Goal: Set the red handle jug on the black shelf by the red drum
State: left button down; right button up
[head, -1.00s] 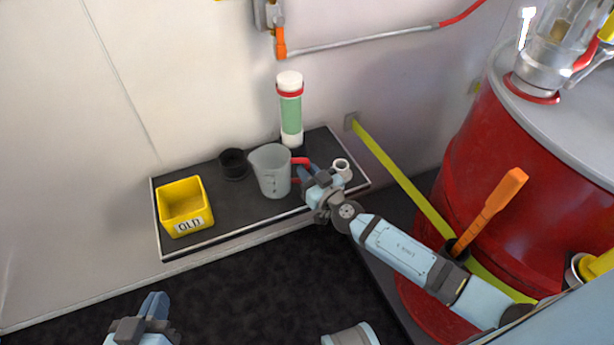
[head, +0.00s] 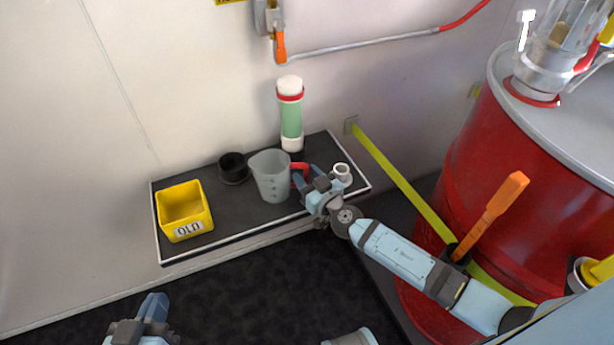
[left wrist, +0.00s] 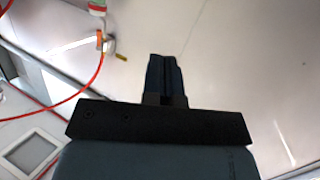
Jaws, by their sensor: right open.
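The jug (head: 271,177) is translucent grey with a red handle (head: 300,167) on its right side. It stands upright on the black shelf (head: 238,205), left of the red drum (head: 465,160). My right gripper (head: 306,182) is open at the handle side of the jug, its fingers close to the handle. Whether they touch the handle cannot be told. My left gripper (head: 152,308) is low at the left of the head view, away from the shelf. In the left wrist view its fingers (left wrist: 165,78) are together with nothing between them.
A yellow strap (head: 400,188) runs from the wall to the drum. An orange-handled tool (head: 492,215) stands before the drum.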

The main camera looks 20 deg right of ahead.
pick_arm(q)
jog(key=shift+r, duration=0.1)
pick_arm(e)
jog(key=shift+r, duration=0.1)
jog(key=shift+v, duration=1.1)
jog(key=b+v, duration=0.1)
jog(key=v, duration=0.2)
jog(key=shift+s+d, duration=0.1)
jog(key=shift+s, duration=0.2)
pick_arm(q)
jog(key=r, duration=0.1)
jog(key=d+r+t+h, duration=0.1)
jog(key=r+t+b, duration=0.1)
jog(key=r, duration=0.1)
jog(key=shift+w+d+h, duration=0.25)
jog(key=shift+d+h, duration=0.05)
jog(key=shift+d, duration=0.05)
pick_arm(e)
jog(key=v, duration=0.6)
pick_arm(q)
jog(key=shift+f, duration=0.4)
pick_arm(e)
jog(key=shift+s, duration=0.1)
pick_arm(q)
jog(key=shift+s, duration=0.1)
pick_arm(e)
jog(key=shift+s, duration=0.1)
